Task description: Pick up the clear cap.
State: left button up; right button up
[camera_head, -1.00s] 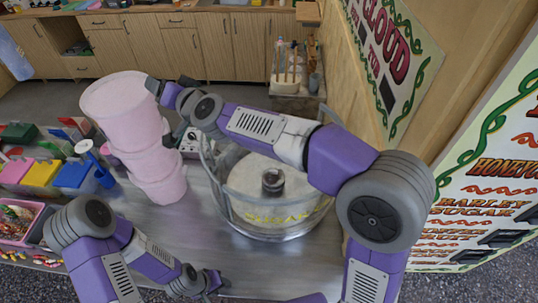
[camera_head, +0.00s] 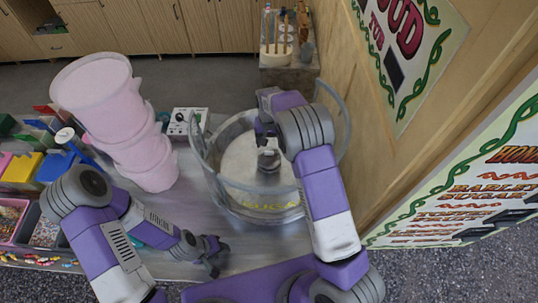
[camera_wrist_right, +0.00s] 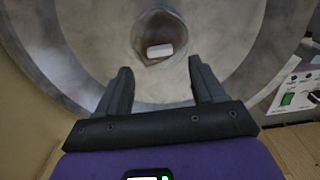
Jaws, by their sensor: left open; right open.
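I cannot make out a clear cap with certainty. The candy-floss machine's round bowl (camera_head: 235,205) has a clear curved wall, with a grey central hub (camera_head: 268,160). In the right wrist view the hub (camera_wrist_right: 147,27) shows as a dark opening with a small whitish block (camera_wrist_right: 160,50) in it. My right gripper (camera_head: 265,132) is over the bowl near the hub. In the right wrist view its fingers (camera_wrist_right: 158,72) are apart with nothing between them. My left gripper (camera_head: 217,258) is open and empty, low over the metal counter left of the bowl.
A leaning stack of pink tubs (camera_head: 125,125) stands left of the bowl. A control box (camera_head: 187,121) with knobs is behind. Colored bins (camera_head: 25,167) fill the far left. Bare metal counter (camera_head: 185,205) lies between tubs and bowl. A wooden sign wall (camera_head: 390,150) stands right.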

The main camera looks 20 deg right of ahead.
aim_at(269, 152)
jog(key=f, duration=0.3)
jog(key=shift+s+f+p, duration=0.3)
jog(key=shift+f+p, duration=0.1)
jog(key=shift+w+f, duration=0.15)
jog(key=shift+f, duration=0.35)
jog(key=shift+a, duration=0.1)
jog(key=c, duration=1.1)
